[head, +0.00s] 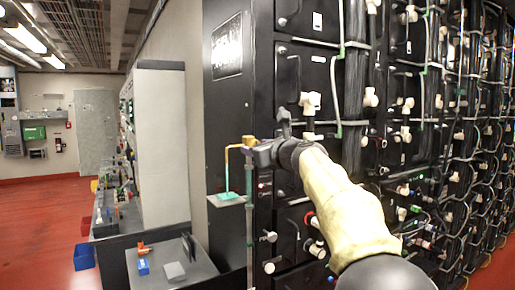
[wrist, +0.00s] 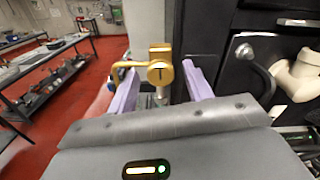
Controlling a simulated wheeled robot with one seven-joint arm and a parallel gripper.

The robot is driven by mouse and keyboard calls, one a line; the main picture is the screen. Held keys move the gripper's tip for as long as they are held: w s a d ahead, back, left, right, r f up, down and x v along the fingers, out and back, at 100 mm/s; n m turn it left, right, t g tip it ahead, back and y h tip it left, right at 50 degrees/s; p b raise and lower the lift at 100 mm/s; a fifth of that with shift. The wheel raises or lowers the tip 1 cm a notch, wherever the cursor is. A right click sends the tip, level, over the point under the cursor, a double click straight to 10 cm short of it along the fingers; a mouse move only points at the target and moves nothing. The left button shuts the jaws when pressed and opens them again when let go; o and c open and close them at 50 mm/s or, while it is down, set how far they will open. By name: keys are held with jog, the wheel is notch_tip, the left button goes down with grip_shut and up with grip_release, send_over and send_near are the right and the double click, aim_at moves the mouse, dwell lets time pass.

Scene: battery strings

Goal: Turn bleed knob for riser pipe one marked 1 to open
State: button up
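A brass bleed knob (wrist: 160,73) with a dark T-like mark sits between the two purple fingers of my gripper (wrist: 159,76) in the wrist view. The fingers are apart, with visible gaps on both sides of the knob. A brass spout (wrist: 124,65) bends out to its left. In the head view the brass spout (head: 235,148) sticks out left from the top of a thin greenish riser pipe (head: 249,225). My gripper (head: 254,150) is at the pipe's top and hides most of the knob. I cannot read a number 1.
A thin cyan strip (head: 227,178) hangs below the spout over a small ledge (head: 226,201). The black battery rack (head: 290,101) with white fittings stands close on the right. Benches (head: 175,268) stand at lower left; open red floor (head: 38,230) lies beyond.

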jog(key=shift+r, duration=0.1)
jog(key=b+v, duration=0.5)
jog(key=v, duration=1.2)
jog(key=shift+s+d, duration=0.2)
jog(key=shift+d, duration=0.05)
